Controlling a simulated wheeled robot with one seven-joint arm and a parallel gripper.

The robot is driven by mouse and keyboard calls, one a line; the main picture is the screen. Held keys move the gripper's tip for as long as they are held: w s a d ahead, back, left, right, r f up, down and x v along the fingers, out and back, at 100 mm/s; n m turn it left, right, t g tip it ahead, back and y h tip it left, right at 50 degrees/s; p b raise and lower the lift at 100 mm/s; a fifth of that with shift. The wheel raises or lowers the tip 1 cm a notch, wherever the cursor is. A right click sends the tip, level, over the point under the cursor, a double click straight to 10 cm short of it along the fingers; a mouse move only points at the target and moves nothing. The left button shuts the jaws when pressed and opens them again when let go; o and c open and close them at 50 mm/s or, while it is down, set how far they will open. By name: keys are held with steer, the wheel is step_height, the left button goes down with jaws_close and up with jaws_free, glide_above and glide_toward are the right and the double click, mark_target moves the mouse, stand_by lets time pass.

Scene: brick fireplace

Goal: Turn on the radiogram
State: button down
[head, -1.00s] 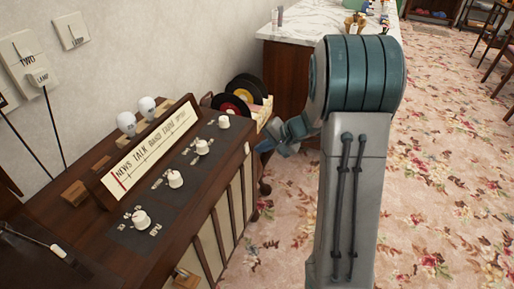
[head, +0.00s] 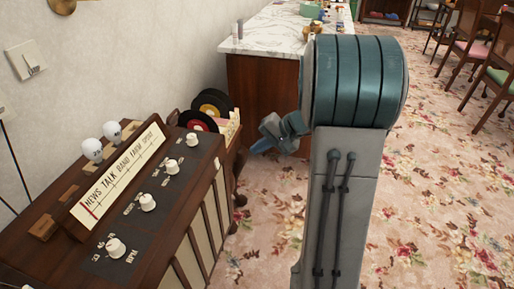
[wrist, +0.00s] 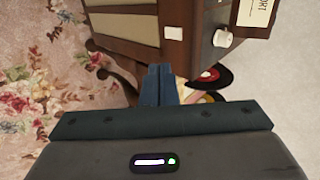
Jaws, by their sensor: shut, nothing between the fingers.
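The radiogram is a dark wooden cabinet (head: 60,248) on the left of the head view. Its top has a slanted dial plate (head: 118,180) and a row of white knobs, the nearest knob (head: 115,248) being at the front left. In the wrist view the cabinet (wrist: 140,20) is at the top, with one white knob (wrist: 222,38) and a small white piece (wrist: 174,33) on its wooden side. My gripper (wrist: 160,72) is shut and empty, just short of the cabinet in that view. In the head view my gripper (head: 268,145) is past the cabinet's far end, partly hidden behind my arm.
Records (head: 211,103) stand in a holder beyond the radiogram. A marble-topped counter (head: 285,30) stands behind it. Chairs (head: 472,50) are at the far right. The flowered carpet (head: 450,220) on the right is clear. A wall switch (head: 25,60) is at left.

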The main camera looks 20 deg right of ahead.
steer(key=s+a+n+g+h, duration=0.2)
steer(key=s+a+n+h, duration=0.1)
steer(key=s, duration=0.8)
steer(key=s+a+n+g+h, duration=0.2)
steer(key=s+a+n+h, duration=0.2)
steer(key=s, duration=0.7)
steer(key=shift+a+r, duration=0.45)
steer(key=shift+a, duration=0.05)
steer(key=shift+d, duration=0.1)
